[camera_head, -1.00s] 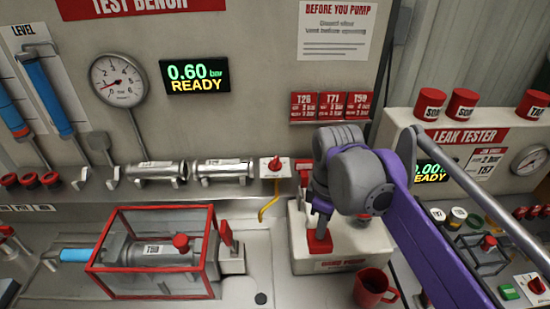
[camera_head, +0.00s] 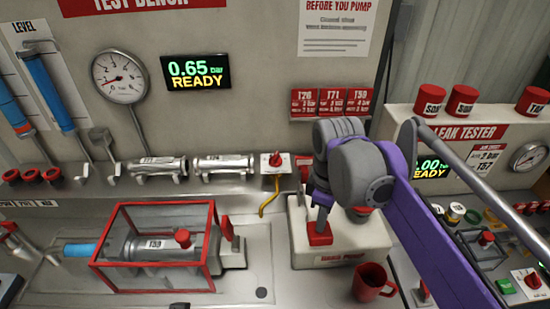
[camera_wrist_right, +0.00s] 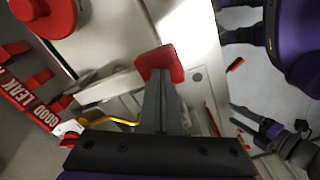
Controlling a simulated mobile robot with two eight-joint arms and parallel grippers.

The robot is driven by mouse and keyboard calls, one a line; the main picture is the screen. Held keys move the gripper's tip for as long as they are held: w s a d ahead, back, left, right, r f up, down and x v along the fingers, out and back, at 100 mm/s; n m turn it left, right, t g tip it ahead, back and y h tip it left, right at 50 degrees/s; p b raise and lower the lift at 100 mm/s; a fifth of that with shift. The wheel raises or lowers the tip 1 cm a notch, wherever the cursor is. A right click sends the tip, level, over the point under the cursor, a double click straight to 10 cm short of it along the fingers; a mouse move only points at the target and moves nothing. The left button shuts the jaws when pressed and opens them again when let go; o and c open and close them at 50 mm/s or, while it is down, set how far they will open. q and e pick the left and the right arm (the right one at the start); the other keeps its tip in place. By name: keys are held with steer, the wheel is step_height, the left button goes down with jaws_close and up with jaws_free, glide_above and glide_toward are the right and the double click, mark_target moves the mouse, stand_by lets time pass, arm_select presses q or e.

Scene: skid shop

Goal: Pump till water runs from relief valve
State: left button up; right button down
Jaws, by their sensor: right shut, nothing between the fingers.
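The white hand pump (camera_head: 360,240) stands on the bench right of centre, with a red pad (camera_head: 319,235) at its front left. My right gripper (camera_head: 320,222) points down at this pad, shut and empty, its tips at or just above it. The red pad also shows at the fingertips in the right wrist view (camera_wrist_right: 160,64). I see no running water; which part is the relief valve is unclear. My left gripper (camera_wrist_right: 240,115) seems to show small in the right wrist view.
The display (camera_head: 195,75) reads 0.65 bar READY, beside a round gauge (camera_head: 119,76). A red knob (camera_head: 275,160) and yellow hose sit behind the pump. A red mug (camera_head: 371,282) stands close in front of it. A leak tester (camera_head: 470,135) is at right.

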mark_target(319, 236)
arm_select(q)
steer(key=shift+s+f+b, duration=0.2)
steer(key=shift+f+b, duration=0.4)
steer(key=shift+f, duration=0.15)
steer(key=shift+s+f+b, duration=0.2)
steer(key=shift+f+b, duration=0.35)
steer(key=shift+f, duration=0.15)
arm_select(e)
steer(key=shift+f, duration=2.25)
arm_select(q)
steer(key=shift+s+f, duration=0.15)
steer(key=shift+f, duration=0.05)
arm_select(e)
steer(key=shift+s+f, duration=0.15)
steer(key=shift+f, duration=0.3)
steer(key=shift+r, duration=0.1)
